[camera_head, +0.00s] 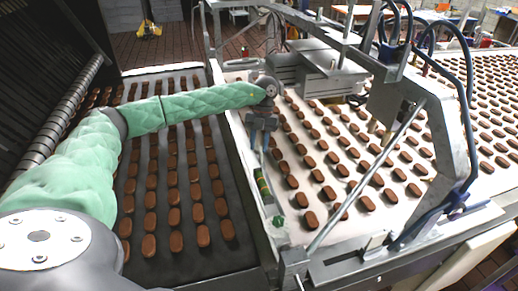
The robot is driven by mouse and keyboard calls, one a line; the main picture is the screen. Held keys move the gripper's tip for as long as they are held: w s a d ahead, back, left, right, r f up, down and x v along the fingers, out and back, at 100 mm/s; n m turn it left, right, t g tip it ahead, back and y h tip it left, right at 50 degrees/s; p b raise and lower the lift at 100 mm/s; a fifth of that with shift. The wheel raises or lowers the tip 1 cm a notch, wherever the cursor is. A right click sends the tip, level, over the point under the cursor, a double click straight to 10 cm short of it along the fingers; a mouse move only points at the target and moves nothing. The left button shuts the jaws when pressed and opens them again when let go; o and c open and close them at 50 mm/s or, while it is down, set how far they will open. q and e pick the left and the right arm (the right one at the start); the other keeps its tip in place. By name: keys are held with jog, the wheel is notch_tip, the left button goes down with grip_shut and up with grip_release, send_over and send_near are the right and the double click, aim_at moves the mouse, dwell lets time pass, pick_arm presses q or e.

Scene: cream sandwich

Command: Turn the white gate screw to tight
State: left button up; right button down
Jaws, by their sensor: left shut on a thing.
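My left arm comes in from the left in a green quilted sleeve. Its gripper (262,142) points down at the metal side rail (252,172) between the dark belt and the pale belt. The gripper is shut on a small part at this rail, which I take to be the white gate screw. The fingers hide the screw, so its turn and tightness cannot be seen. My right gripper is not in view.
A dark belt (180,249) with rows of brown sandwiches lies left of the rail. A pale belt (320,172) with more rows lies right of it. A metal gate frame (440,140) with blue hoses and a slanted rod (365,180) stand right of the gripper.

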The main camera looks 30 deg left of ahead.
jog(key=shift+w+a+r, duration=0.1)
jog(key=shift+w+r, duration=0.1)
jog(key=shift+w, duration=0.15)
pick_arm(q)
jog(key=o, duration=1)
jog(key=shift+w+r, duration=0.1)
jog(key=shift+r, duration=0.05)
jog(key=shift+w+r+b, duration=0.15)
jog(key=shift+r+b, duration=0.1)
jog(key=shift+b, duration=0.15)
jog(key=shift+b+v, duration=1.4)
jog(key=shift+v, duration=2.05)
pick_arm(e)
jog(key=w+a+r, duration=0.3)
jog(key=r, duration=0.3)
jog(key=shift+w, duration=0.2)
